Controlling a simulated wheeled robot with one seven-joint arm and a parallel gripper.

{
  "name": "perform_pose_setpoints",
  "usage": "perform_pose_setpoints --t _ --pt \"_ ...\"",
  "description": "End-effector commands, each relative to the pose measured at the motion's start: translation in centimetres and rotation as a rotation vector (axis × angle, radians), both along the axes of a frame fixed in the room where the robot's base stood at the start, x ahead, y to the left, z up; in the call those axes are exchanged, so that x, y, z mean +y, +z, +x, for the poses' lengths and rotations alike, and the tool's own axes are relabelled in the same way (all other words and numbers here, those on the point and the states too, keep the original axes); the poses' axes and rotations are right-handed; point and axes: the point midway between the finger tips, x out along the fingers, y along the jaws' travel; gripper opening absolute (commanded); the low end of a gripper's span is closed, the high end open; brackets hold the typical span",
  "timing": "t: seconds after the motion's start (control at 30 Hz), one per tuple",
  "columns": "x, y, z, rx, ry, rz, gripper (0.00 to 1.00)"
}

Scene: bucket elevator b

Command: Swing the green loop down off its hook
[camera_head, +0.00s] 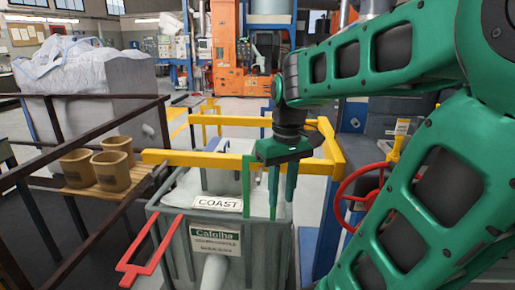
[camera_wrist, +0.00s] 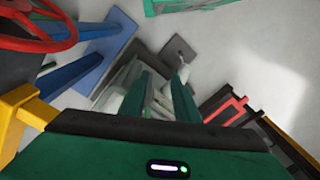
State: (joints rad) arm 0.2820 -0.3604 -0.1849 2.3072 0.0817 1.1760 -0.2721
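A bright green bar (camera_head: 249,185), which appears to be part of the green loop, stands upright beside the COAST label on the grey machine. The rest of the loop and its hook are hidden or cannot be made out. My gripper (camera_head: 281,212) points down just right of this bar, in front of the yellow rail. Its two green fingers are apart, with no held object visible between them. In the wrist view the fingers of my gripper (camera_wrist: 160,97) also show a gap, with grey machine parts beyond. I cannot tell whether a finger touches the loop.
A red loop (camera_head: 148,254) sticks out at the machine's lower left; it also shows in the wrist view (camera_wrist: 231,108). A yellow rail (camera_head: 200,158) runs around the machine top. A red handwheel (camera_head: 352,192) is at right. Brown pots (camera_head: 79,168) stand on a shelf at left.

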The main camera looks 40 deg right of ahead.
Motion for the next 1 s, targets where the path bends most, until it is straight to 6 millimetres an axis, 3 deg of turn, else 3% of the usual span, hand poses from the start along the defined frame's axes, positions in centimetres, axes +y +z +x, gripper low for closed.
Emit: perform_pose_setpoints --t 0.03,0.2,0.4,0.5,0.77,1.0 --pt "-1.1 1.8 2.3 -0.006 0.073 -0.001 0.28" --pt "-3.8 6.8 8.7 -0.014 0.363 -0.002 0.28" --pt "-7.3 11.5 15.0 -0.012 0.698 -0.014 0.28" --pt "-8.8 13.0 17.1 -0.008 0.830 -0.021 0.28" --pt "-10.4 14.5 19.1 0.002 0.984 -0.027 0.28" --pt "-10.3 12.5 19.2 0.001 0.988 -0.025 0.28"
